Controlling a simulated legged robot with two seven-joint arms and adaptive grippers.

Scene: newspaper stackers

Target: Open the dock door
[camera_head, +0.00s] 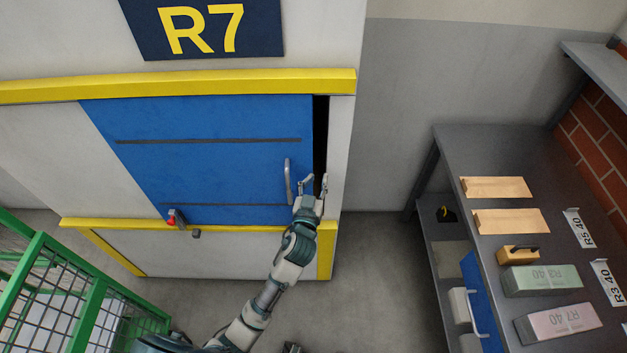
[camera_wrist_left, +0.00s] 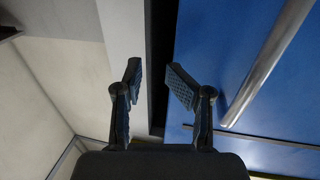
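The blue dock door (camera_head: 215,150) fills most of the opening under the R7 sign, with a narrow dark gap along its right edge. A silver vertical handle (camera_head: 288,181) is on its right side. My left gripper (camera_head: 315,182) is open and empty at the door's right edge, just right of the handle. In the left wrist view my gripper (camera_wrist_left: 152,85) has its fingers apart, near the dark gap. The handle (camera_wrist_left: 268,62) is to the right of both fingers, and the door (camera_wrist_left: 215,40) lies behind it. My right gripper is not clearly visible.
A yellow rail (camera_head: 180,86) runs above the door. A red-tipped latch fitting (camera_head: 172,219) is low on its left. A green mesh cage (camera_head: 70,290) stands at lower left.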

